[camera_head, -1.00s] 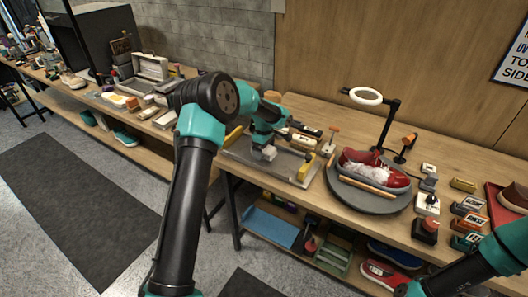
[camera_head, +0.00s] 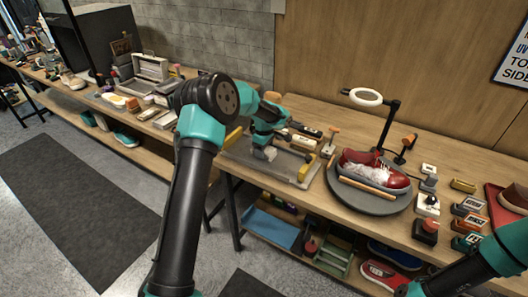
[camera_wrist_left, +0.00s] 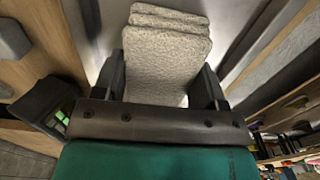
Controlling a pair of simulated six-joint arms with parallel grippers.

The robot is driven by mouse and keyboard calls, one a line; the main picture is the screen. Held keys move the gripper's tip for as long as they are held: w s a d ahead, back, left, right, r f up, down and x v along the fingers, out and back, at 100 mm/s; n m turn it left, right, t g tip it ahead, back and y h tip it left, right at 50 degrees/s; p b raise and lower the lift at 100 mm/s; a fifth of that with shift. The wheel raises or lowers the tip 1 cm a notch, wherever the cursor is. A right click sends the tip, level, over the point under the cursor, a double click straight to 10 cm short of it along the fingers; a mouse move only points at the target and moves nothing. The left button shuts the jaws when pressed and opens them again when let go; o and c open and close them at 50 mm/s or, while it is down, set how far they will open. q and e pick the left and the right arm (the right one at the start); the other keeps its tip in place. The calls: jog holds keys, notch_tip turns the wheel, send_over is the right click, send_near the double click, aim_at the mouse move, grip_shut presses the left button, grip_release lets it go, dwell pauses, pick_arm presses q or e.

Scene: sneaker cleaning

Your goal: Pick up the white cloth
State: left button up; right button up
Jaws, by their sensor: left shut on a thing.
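The white cloth (camera_wrist_left: 166,55) is a folded, thick, rough-textured stack between the fingers of my left gripper (camera_wrist_left: 165,88) in the left wrist view. The fingers are shut on it, one on each side. In the head view the left gripper (camera_head: 264,145) points down over a grey metal tray (camera_head: 302,184), and a small part of the cloth (camera_head: 267,154) shows under it. I cannot tell whether the cloth still touches the tray. My right arm shows only at the lower right of the head view; its gripper is out of view.
Right of the tray, a red sneaker (camera_head: 385,174) with white foam sits on a round grey turntable (camera_head: 370,202). A ring lamp (camera_head: 366,97) stands behind it. Several small blocks and bottles lie close by. A bench with more supplies (camera_head: 150,68) stands at the left.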

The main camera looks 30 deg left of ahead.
pick_arm(q)
jog(key=shift+r, duration=0.15)
jog(key=shift+r, duration=1.5)
jog(key=shift+s+d+r, duration=0.1)
jog(key=shift+s+r, duration=0.1)
jog(key=s+d+r, duration=0.1)
jog(key=s+d, duration=0.6)
jog(key=s, duration=0.6)
jog(key=shift+s+r, duration=0.15)
jog(key=shift+s, duration=0.25)
jog(key=shift+d, duration=0.1)
jog(key=o, duration=0.3)
jog(key=shift+c, duration=1.1)
